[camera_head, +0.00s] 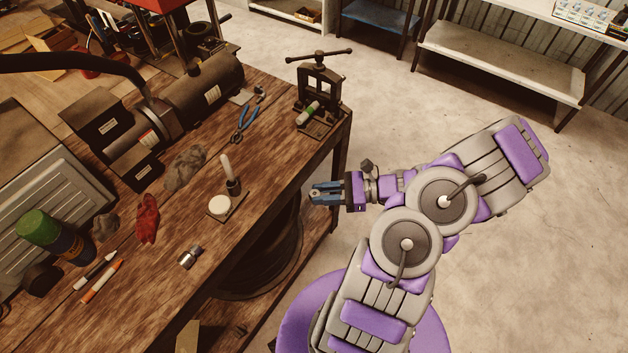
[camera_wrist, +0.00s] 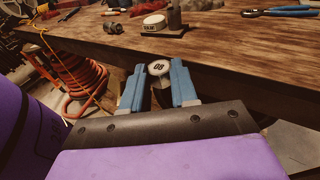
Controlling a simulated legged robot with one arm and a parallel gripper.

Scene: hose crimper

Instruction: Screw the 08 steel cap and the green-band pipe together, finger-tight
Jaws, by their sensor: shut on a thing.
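My gripper (camera_head: 325,193) is off the bench's front edge, with its blue fingers pointing left. In the wrist view its two blue fingers (camera_wrist: 159,88) are shut on the 08 steel cap (camera_wrist: 158,67), whose pale round end with a dark "08" faces the camera. The cap is hard to make out in the head view. The green-band pipe (camera_head: 309,110) is at the small bench vise (camera_head: 319,85) at the bench's far right corner, apart from my gripper. It lies tilted, with a green band and a pale end; its thread cannot be made out.
On the wooden bench (camera_head: 265,165) are a loose steel fitting (camera_head: 190,258), a white round tin (camera_head: 219,205) beside a brush in a dark holder (camera_head: 230,178), blue-handled pliers (camera_head: 243,120), a red rag (camera_head: 147,217) and markers (camera_head: 102,281). Open floor lies right of the bench.

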